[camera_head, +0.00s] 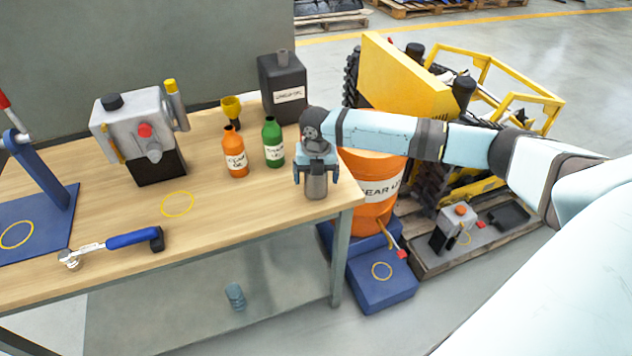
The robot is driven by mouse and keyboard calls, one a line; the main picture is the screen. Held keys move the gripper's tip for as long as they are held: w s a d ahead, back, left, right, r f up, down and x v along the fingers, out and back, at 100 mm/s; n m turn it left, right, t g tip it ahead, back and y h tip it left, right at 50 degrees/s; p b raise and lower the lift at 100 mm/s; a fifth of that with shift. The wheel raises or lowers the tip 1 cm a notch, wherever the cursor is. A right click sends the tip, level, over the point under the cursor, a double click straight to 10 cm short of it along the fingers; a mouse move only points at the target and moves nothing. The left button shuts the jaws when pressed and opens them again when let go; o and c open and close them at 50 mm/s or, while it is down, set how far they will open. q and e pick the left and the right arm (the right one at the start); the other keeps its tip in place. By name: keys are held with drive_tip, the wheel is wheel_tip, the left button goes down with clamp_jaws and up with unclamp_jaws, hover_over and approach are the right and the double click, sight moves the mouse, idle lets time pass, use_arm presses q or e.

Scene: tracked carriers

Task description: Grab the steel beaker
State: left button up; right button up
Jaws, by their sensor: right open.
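The steel beaker (317,187) is a small grey metal cup standing upright on the wooden table near its right front corner. My right gripper (316,179) is directly above and around the beaker, with one finger on each side of it. The gripper is open, and its body hides the beaker's top. I cannot tell whether the fingers touch the beaker's sides. My left gripper is not in view.
A green bottle (273,143), an orange bottle (235,153) and a black canister (284,88) stand left of and behind the beaker. A blue-handled tool (130,239) lies at the table's front. An orange drum (372,190) stands beyond the right edge.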

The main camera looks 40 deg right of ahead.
drive_tip(key=c, duration=1.1)
drive_tip(key=shift+o, duration=0.2)
drive_tip(key=shift+r, duration=0.15)
